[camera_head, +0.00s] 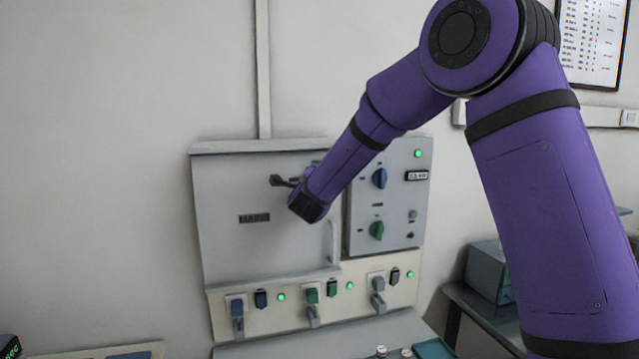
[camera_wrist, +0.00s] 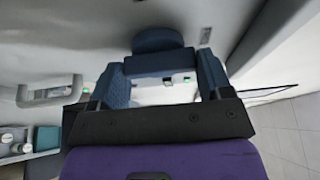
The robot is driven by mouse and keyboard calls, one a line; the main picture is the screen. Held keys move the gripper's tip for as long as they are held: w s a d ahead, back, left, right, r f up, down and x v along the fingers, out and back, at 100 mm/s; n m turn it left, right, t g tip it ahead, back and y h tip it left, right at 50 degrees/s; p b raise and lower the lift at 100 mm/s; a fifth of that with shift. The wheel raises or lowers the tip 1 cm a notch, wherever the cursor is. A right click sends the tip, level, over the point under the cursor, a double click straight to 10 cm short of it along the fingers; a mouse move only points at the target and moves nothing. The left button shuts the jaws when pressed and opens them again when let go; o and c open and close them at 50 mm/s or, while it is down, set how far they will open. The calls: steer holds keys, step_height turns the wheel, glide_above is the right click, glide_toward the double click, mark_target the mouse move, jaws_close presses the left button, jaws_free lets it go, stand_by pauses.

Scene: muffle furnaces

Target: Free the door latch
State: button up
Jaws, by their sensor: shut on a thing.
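The furnace door (camera_head: 225,205) is a flat grey panel with a label, and it looks shut. The dark door latch (camera_head: 276,180) sticks out at its upper middle. My gripper (camera_head: 290,183) is at the latch, its fingers partly hidden by my wrist in the head view. The exact contact is hard to see. The grey door handle (camera_wrist: 50,93) is apart from the fingers; it also shows in the head view (camera_head: 333,241).
A control panel (camera_head: 397,200) with blue and green knobs stands right of the door. Below runs a strip of switches and levers (camera_head: 313,290). A green tray (camera_head: 434,348) and small bottles (camera_head: 381,351) lie in front. Wall left of the furnace is clear.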

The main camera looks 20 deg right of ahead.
steer(key=o, duration=0.9)
steer(key=v, duration=1)
steer(key=shift+s+a, duration=0.1)
steer(key=shift+s, duration=0.3)
steer(key=s+d+r+n+g+y, duration=0.1)
steer(key=s+r+n+g+y, duration=0.2)
steer(key=s+n, duration=0.35)
steer(key=s+d+r+n+y, duration=0.1)
steer(key=s+r+n+y, duration=0.2)
steer(key=s+n+y, duration=0.35)
steer(key=s+d+f+n+g, duration=0.2)
steer(key=s+d+n, duration=0.1)
steer(key=s, duration=0.5)
steer(key=s+d+f+n+g+h, duration=0.1)
steer(key=s+d+f+n+g, duration=0.1)
steer(key=s, duration=0.7)
steer(key=s+d+f+n+g+h, duration=0.1)
steer(key=s+d+n+g, duration=0.3)
steer(key=s, duration=0.4)
steer(key=shift+s+d+f+n+h, duration=0.15)
steer(key=shift+f+n+h, duration=0.15)
steer(key=shift+f, duration=0.4)
